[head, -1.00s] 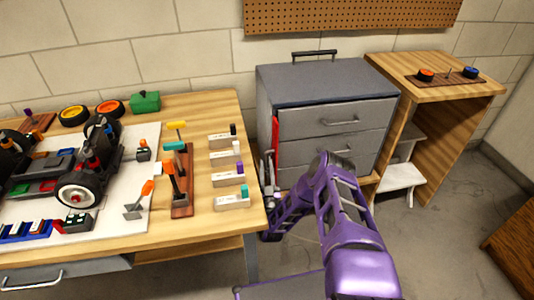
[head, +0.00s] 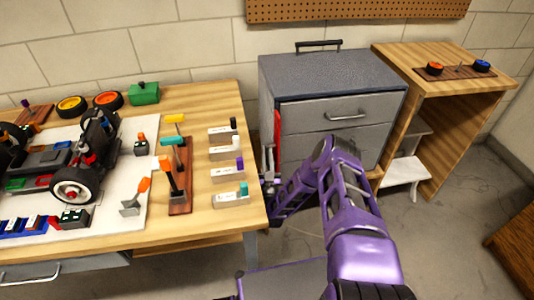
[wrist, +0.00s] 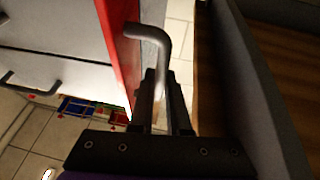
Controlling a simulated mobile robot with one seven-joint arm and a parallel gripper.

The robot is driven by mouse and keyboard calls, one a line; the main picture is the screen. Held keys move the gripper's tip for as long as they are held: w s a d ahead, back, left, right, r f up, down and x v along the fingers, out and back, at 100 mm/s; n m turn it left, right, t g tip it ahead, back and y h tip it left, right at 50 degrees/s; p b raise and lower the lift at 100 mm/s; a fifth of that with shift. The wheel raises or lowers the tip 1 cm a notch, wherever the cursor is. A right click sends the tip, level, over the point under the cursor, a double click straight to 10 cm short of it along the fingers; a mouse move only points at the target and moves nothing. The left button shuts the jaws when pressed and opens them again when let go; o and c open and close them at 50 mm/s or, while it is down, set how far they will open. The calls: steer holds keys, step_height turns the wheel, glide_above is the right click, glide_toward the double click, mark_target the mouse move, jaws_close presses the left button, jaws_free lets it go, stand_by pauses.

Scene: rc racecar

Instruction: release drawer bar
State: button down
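The red drawer bar (head: 277,131) stands upright along the left front edge of the grey drawer cabinet (head: 330,75). In the wrist view the red bar (wrist: 121,45) runs down beside the pale drawer fronts, with a bent grey handle (wrist: 160,42) sticking out from it. My gripper (wrist: 163,100) has its two dark fingers close together on either side of the handle's lower part, and looks shut on it. In the head view my purple arm hides the lower cabinet front, and the gripper is small and partly hidden near the bar's lower end.
A wooden workbench (head: 215,100) with a car model and tools stands close on the left. A wooden stand (head: 425,70) with an open shelf is right of the cabinet. Open floor (head: 450,215) lies at the front right.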

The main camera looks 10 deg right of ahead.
steer(key=shift+w+a+m+g+h, duration=0.1)
steer(key=shift+m+g+h, duration=0.1)
steer(key=shift+m+h, duration=0.4)
steer(key=shift+w+a+m+g+h, duration=0.1)
steer(key=shift+m+g+h, duration=0.1)
steer(key=shift+h, duration=0.7)
steer(key=c, duration=1.2)
jaws_free()
steer(key=shift+o, duration=0.2)
steer(key=shift+d+y, duration=0.1)
steer(key=shift+y, duration=0.3)
